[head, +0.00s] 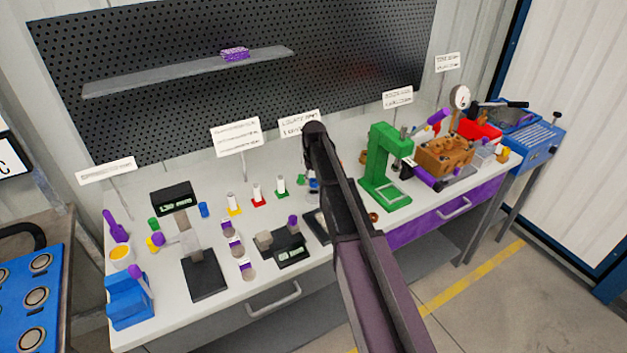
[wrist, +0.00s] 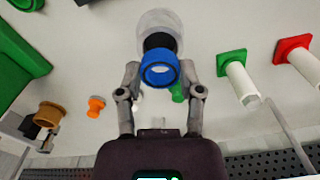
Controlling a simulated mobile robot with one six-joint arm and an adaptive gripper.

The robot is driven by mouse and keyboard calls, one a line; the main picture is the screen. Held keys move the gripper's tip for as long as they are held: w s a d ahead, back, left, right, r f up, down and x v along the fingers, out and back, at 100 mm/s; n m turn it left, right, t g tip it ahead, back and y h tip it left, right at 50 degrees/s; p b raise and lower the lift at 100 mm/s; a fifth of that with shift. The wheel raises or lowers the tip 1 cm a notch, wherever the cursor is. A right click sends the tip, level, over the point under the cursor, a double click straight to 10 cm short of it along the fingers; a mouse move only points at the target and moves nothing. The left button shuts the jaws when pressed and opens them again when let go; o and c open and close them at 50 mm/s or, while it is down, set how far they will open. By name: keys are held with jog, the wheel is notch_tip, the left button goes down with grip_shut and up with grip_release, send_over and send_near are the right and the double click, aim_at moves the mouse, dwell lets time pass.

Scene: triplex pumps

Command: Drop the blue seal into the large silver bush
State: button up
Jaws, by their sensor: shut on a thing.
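The blue seal (wrist: 160,83) is a ring held between the fingertips of my gripper (wrist: 160,72) in the wrist view. The gripper is shut on it. Just beyond the ring is a pale, shiny round part (wrist: 160,20) with a dark area below it, which looks like the large silver bush. The seal overlaps its near side in the picture, and I cannot tell whether they touch. In the head view my arm hides the gripper and most of this spot; a bit of blue (head: 313,183) shows beside the arm.
White posts on green (wrist: 238,82) and red (wrist: 296,55) bases stand to the right in the wrist view. A green press (head: 383,165) stands right of my arm in the head view. Small parts and sign cards crowd the white bench (head: 262,297); a pegboard (head: 160,110) is behind.

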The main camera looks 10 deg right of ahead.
jog(key=shift+f+b, duration=1.05)
jog(key=shift+f, duration=0.2)
dwell(0.4)
jog(key=o, duration=0.8)
jog(key=shift+o, duration=0.2)
jog(key=s, duration=2.9)
jog(key=shift+m, duration=0.3)
